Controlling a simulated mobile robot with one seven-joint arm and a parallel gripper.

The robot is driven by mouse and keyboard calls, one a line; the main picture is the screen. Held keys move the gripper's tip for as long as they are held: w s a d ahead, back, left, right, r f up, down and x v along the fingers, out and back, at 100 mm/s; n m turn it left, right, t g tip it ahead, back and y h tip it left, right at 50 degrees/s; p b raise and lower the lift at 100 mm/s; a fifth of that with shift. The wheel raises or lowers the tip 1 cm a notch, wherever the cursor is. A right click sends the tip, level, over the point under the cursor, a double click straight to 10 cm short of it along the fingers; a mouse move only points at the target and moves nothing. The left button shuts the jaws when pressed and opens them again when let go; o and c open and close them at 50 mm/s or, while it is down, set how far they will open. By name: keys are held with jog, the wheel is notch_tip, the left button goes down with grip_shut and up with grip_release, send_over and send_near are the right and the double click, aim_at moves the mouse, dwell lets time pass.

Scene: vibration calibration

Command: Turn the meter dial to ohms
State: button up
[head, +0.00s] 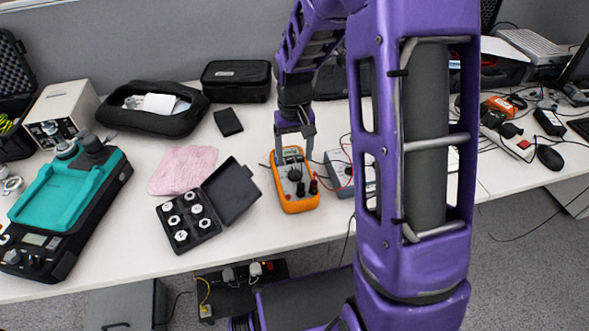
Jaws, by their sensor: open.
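The meter (299,205) is an orange handheld multimeter lying on the white bench near its front edge. Its dark round dial (295,174) shows on its upper face, with dark plugs below it. My gripper (294,156) points down over the far part of the meter, just beyond the dial. The gripper is open. It hides the meter's display, and I cannot tell whether the fingers touch the meter or the dial. The dial's setting is too small to read.
An open black case (184,240) of metal pieces stands left of the meter, with a pink cloth (184,170) behind it. A grey box (338,178) with red leads is close on the right. A teal-and-black device (68,195) is at far left. My arm hides the bench right of centre.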

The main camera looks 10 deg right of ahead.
aim_at(294, 170)
notch_tip(294, 170, down, 5)
jog(key=shift+r+b, duration=0.1)
jog(key=shift+b, duration=0.2)
grip_shut()
